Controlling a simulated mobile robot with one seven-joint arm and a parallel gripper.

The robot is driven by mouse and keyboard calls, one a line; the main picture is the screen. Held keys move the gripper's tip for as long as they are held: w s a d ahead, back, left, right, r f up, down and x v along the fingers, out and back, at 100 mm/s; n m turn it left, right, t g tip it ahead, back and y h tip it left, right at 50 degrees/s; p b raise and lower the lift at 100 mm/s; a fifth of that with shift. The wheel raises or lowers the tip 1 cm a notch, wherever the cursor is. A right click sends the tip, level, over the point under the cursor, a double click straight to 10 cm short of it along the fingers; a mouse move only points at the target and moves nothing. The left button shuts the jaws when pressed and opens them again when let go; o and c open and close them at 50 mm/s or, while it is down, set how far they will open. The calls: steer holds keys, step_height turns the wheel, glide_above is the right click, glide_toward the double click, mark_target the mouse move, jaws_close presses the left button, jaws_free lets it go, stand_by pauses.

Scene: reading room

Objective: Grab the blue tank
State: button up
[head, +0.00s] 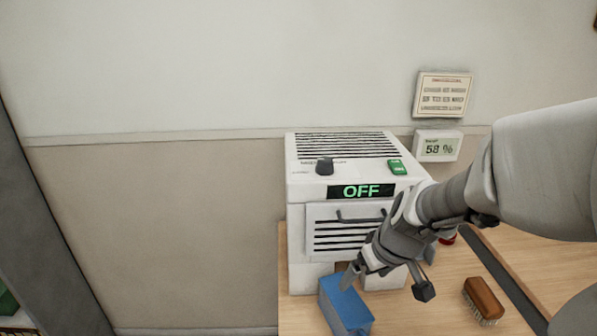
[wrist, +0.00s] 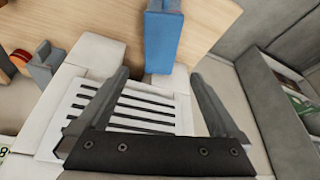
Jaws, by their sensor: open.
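The blue tank (head: 345,306) is a box-shaped blue block on the wooden table, in front of the white machine's lower front, at the bottom of the head view. In the wrist view the blue tank (wrist: 162,40) shows at the top centre, beyond the fingertips and between their lines. My gripper (wrist: 160,78) is open with nothing between its fingers. In the head view my gripper (head: 383,275) is close to the tank's upper end, in front of the machine. One finger overlaps the tank's top edge there; I cannot tell whether it touches.
The white machine (head: 300,190) with an "OFF" display stands behind the tank, close to my gripper. A brown brush (head: 484,299) lies on the table (head: 420,315) to the right. A red knob-like thing (head: 448,239) is partly hidden behind my arm. A humidity display (head: 437,146) hangs on the wall.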

mark_target(347, 299)
steer(key=b+x, duration=0.2)
steer(key=x, duration=0.8)
steer(key=shift+f+b, duration=0.35)
steer(key=shift+b+x, duration=0.75)
steer(key=shift+x, duration=1.8)
steer(key=shift+s+f+b, duration=0.1)
steer(key=shift+f+b, duration=0.2)
steer(key=shift+b, duration=0.15)
steer(key=shift+r, duration=0.1)
jaws_close()
